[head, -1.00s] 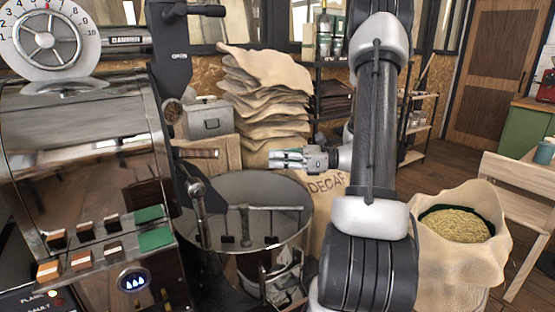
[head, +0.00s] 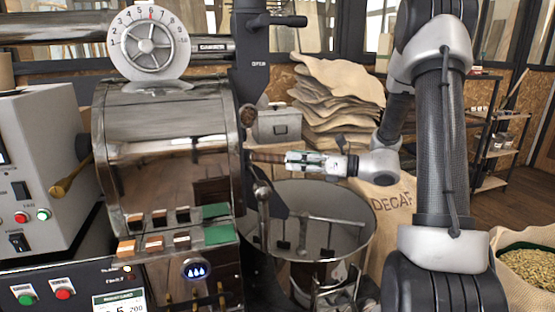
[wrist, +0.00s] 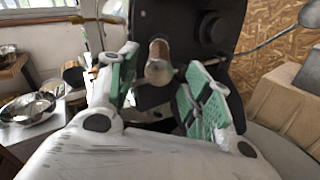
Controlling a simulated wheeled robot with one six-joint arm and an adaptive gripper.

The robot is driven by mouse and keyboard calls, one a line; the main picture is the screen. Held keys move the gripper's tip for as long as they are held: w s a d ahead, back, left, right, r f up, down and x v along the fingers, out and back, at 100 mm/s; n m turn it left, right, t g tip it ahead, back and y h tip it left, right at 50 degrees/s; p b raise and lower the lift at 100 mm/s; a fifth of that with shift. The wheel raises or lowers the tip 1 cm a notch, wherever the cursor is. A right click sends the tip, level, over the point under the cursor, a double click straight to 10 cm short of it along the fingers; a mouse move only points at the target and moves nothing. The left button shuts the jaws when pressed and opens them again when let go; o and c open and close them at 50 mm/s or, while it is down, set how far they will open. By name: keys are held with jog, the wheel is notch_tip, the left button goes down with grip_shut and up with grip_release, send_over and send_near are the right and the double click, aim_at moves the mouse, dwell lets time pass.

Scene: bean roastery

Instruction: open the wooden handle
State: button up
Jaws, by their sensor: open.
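The wooden handle (head: 267,157) is a brown, roughly horizontal bar sticking out to the right from the dark front of the roaster (head: 170,150). My gripper (head: 292,159), with green-padded fingers, points left at the handle's free end in the head view. In the wrist view the handle (wrist: 158,66) shows nearly end-on, between the two spread fingers. The gripper is open and holds nothing. I cannot tell whether the fingertips overlap the handle's end or stop just short of it.
The round cooling tray (head: 355,250) with stirring arms lies below my gripper. A black lever (head: 263,200) stands at its left. Stacked sacks (head: 335,105) and a grey metal box (head: 278,124) are behind. A DECAF sack (head: 395,205) stands at the right.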

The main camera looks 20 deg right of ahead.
aim_at(275, 158)
jog(key=x, duration=0.6)
jog(key=shift+w+a, duration=0.15)
jog(key=shift+a, duration=0.2)
grip_shut()
